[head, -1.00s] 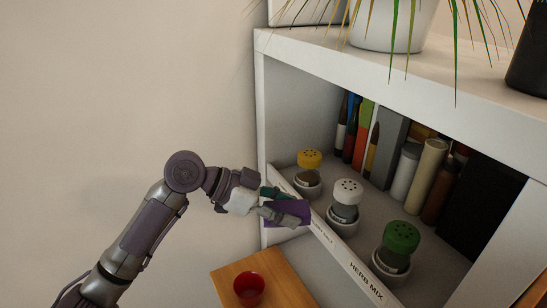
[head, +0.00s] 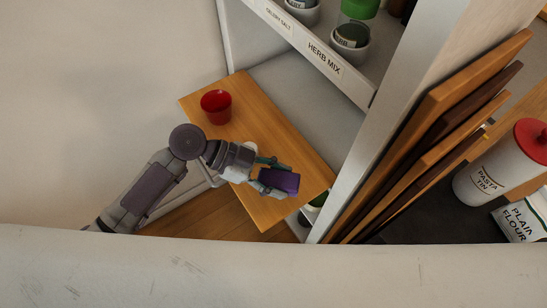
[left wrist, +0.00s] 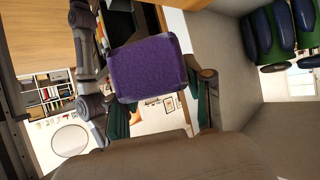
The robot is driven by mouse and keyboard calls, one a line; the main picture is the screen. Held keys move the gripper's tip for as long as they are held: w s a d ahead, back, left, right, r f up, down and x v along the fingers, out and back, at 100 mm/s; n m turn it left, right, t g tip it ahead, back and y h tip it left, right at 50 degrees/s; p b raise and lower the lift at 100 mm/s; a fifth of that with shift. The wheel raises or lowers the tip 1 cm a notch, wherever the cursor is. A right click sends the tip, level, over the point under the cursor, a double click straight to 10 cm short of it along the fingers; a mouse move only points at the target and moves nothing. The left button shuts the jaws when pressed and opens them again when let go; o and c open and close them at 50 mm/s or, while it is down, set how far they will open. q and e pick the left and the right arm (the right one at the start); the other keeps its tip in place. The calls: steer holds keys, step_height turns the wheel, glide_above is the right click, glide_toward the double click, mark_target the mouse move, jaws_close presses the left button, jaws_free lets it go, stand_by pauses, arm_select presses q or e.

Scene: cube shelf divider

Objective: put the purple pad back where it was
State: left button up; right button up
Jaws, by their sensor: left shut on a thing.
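The purple pad (head: 279,180) is held in my left gripper (head: 268,176), over the front right part of a wooden board (head: 262,129) in the head view. In the left wrist view the pad (left wrist: 150,68) sits between the two fingers, its broad face toward the camera. My left gripper is shut on it. I cannot tell the exact gap between the pad and the board. My right gripper is in neither view.
A red cup (head: 216,106) stands on the board's far left. A shelf with a lip labelled HERB MIX (head: 325,59) holds jars above. A white upright panel (head: 372,125), wooden boards (head: 447,110) and a PASTA tin (head: 502,165) are at right.

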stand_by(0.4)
arm_select(q)
steer(key=shift+f+b, duration=0.15)
steer(key=shift+b, duration=0.2)
step_height(320, 180, down, 8)
steer(key=b, duration=0.7)
steer(key=shift+f+b, duration=0.3)
steer(key=shift+b, duration=0.1)
steer(key=o, duration=1.1)
steer(key=o, duration=0.6)
steer(key=shift+c, duration=0.2)
